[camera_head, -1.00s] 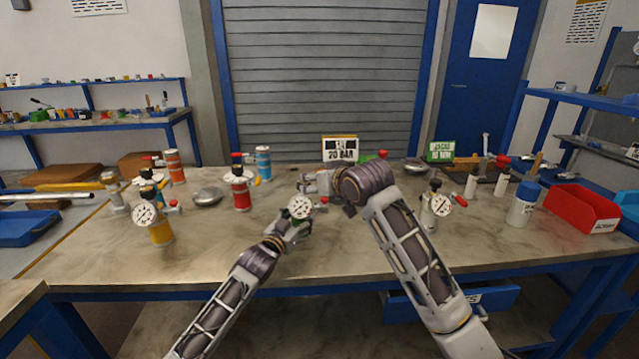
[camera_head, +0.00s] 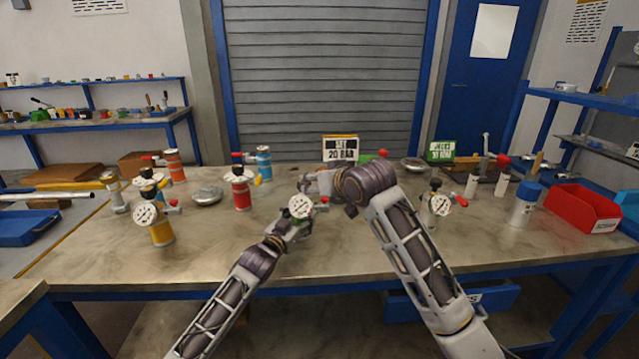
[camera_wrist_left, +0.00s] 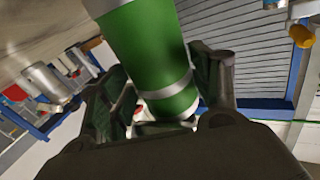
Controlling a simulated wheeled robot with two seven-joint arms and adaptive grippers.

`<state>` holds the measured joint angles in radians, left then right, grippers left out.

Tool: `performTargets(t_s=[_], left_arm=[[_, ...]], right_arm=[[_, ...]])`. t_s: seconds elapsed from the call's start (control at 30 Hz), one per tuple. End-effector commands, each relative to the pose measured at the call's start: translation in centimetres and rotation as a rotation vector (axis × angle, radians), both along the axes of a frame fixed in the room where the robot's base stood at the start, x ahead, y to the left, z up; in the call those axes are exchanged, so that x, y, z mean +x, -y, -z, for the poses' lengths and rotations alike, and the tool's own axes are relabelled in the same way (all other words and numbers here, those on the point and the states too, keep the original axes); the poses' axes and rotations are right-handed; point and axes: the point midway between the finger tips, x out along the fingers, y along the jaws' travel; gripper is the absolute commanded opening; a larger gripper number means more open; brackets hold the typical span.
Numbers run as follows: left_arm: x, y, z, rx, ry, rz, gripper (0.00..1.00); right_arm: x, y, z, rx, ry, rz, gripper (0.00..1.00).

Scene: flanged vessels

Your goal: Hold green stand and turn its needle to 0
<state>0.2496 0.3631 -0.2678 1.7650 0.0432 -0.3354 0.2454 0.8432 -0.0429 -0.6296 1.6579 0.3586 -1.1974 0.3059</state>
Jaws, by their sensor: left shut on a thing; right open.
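The green stand (camera_wrist_left: 145,50) fills the middle of the left wrist view as a green cylinder with a pale band. My left gripper (camera_wrist_left: 160,95) is shut around it, with a finger on each side. In the head view its white gauge dial (camera_head: 301,206) shows above my left gripper, with a red knob (camera_head: 324,200) at its right. The stand's body is mostly hidden there, and the needle is too small to read. My right gripper (camera_head: 306,184) is open just behind and above the dial; whether it touches the stand cannot be told.
A yellow stand (camera_head: 161,232) with a gauge is at left, red (camera_head: 242,195) and blue (camera_head: 264,163) ones behind. Another gauge (camera_head: 440,205) stands right of my right forearm. A "20 BAR" sign (camera_head: 341,150) is behind. The front table strip is clear.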

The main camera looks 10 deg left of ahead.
Motion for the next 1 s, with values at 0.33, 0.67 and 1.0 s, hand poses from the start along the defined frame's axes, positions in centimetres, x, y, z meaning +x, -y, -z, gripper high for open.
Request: performTargets(t_s=[0.33,0.67,1.0], left_arm=[[0.01,0.01,-0.29,-0.001,0.005,0.001,0.31],[0.01,0.01,-0.29,-0.001,0.005,0.001,0.31],[0.01,0.00,-0.19,-0.001,0.003,0.000,0.89]], right_arm=[[0.00,-0.01,-0.02,0.000,0.000,0.000,0.58],[0.00,-0.01,-0.02,0.000,0.000,0.000,0.58],[0.00,-0.01,-0.01,0.000,0.000,0.000,0.58]])
